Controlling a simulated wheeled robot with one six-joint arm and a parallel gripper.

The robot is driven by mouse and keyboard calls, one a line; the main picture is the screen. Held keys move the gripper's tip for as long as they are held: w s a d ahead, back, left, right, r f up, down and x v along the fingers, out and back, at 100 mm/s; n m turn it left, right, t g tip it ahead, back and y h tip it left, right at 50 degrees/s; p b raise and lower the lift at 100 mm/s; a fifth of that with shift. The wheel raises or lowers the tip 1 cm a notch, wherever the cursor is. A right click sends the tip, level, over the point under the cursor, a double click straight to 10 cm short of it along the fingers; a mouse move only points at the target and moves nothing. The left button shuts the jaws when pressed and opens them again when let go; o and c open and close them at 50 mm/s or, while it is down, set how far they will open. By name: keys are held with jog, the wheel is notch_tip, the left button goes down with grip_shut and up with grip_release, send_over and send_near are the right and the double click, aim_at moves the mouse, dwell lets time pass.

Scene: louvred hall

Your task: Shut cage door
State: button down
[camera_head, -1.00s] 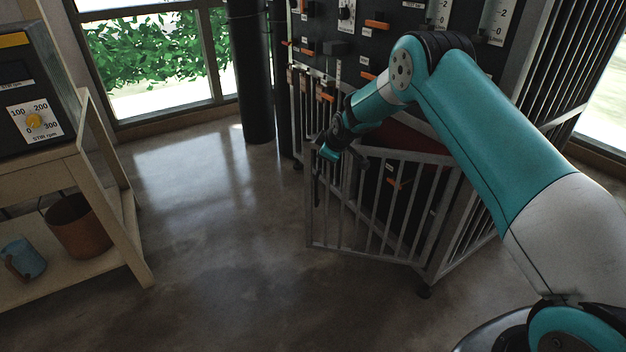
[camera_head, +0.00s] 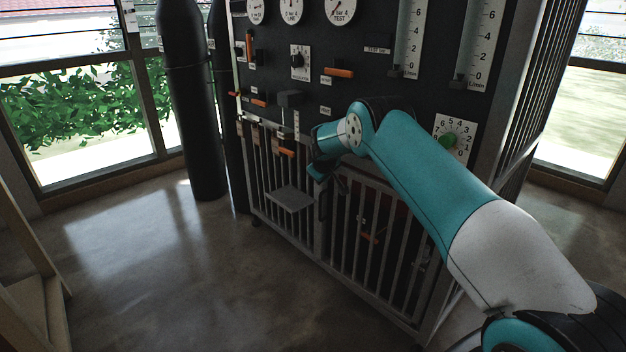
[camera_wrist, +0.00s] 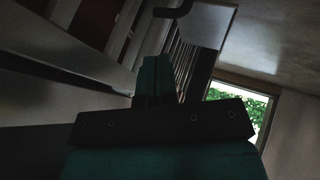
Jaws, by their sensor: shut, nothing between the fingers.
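The cage (camera_head: 272,178) is a grey barred enclosure along the foot of the black panel. Its barred door (camera_head: 372,240) fills the right part of the front and looks about flush with the fixed bars to its left. I cannot tell whether a small gap is left at its free edge. My gripper (camera_head: 320,172) is shut and empty at the top of the door's left edge, partly hiding that corner. In the wrist view my shut fingers (camera_wrist: 157,78) point toward dim bars; contact with the door is unclear.
A flat grey plate (camera_head: 290,198) juts out from the fixed bars, left of and below my gripper. The black panel (camera_head: 300,90) carries gauges, knobs and orange levers. Dark cylinders (camera_head: 190,110) stand at left. A wooden stand (camera_head: 35,290) is at lower left. The floor between is clear.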

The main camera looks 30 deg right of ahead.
jog(key=shift+w+d, duration=0.1)
jog(key=shift+d, duration=0.35)
jog(key=s+a+r+p, duration=0.2)
jog(key=s+a+r, duration=0.4)
jog(key=a+r, duration=0.1)
jog(key=shift+a+r+p, duration=0.2)
jog(key=shift+r+p, duration=0.15)
jog(key=shift+r, duration=0.2)
